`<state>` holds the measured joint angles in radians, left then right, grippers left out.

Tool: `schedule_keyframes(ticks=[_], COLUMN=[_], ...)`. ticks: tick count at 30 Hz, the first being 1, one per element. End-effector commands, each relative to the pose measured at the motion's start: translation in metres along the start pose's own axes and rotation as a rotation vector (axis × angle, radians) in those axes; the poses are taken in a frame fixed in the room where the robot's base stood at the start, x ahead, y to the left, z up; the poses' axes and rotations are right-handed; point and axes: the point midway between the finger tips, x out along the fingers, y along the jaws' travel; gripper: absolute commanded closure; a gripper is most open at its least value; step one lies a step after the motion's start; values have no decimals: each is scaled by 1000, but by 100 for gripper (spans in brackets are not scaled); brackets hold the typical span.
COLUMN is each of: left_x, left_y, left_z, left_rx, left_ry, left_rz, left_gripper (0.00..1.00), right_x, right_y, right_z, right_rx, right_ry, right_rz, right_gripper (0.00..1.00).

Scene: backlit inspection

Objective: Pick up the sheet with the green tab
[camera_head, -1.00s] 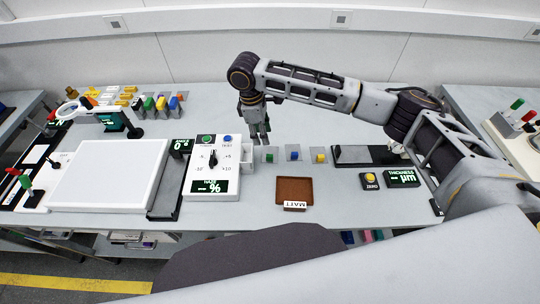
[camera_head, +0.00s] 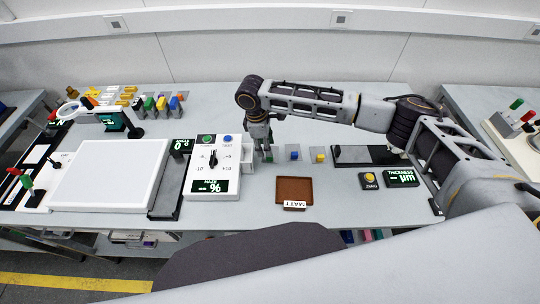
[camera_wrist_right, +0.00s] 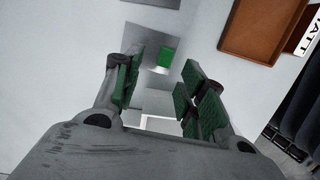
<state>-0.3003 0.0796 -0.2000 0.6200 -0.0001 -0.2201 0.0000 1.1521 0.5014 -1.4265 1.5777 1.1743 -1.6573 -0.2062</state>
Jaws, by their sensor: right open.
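The sheet with the green tab (camera_wrist_right: 165,57) lies on the table, its grey surface (camera_wrist_right: 160,101) showing between my fingers in the wrist view. In the head view the green tab (camera_head: 270,155) is partly behind my right gripper (camera_head: 263,153). My right gripper (camera_wrist_right: 160,88) points down with its green-padded fingers apart and nothing held between them. The tab appears ahead of the fingers in the wrist view; whether they touch it I cannot tell. My left gripper is not in view.
The sheets with a blue tab (camera_head: 294,153) and a yellow tab (camera_head: 320,156) lie in a row to the right. A brown tray (camera_head: 293,190) labelled MATT is in front. A white haze meter (camera_head: 214,168) stands close on the left. A dark-topped gauge (camera_head: 352,155) is at right.

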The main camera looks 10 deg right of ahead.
Motion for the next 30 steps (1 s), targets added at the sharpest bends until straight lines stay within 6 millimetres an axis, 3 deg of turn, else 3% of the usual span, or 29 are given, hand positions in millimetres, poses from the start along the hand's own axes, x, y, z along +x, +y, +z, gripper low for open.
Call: schedule_keyframes(ticks=[15, 30], left_x=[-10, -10], left_y=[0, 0], left_z=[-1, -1], left_rx=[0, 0], left_ry=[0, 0], left_rz=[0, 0], left_gripper=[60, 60], right_x=[46, 49], right_y=[-6, -6], right_z=[7, 7], right_rx=[-1, -1], right_ry=[-2, -1], right_rz=[0, 0], right_gripper=[59, 59])
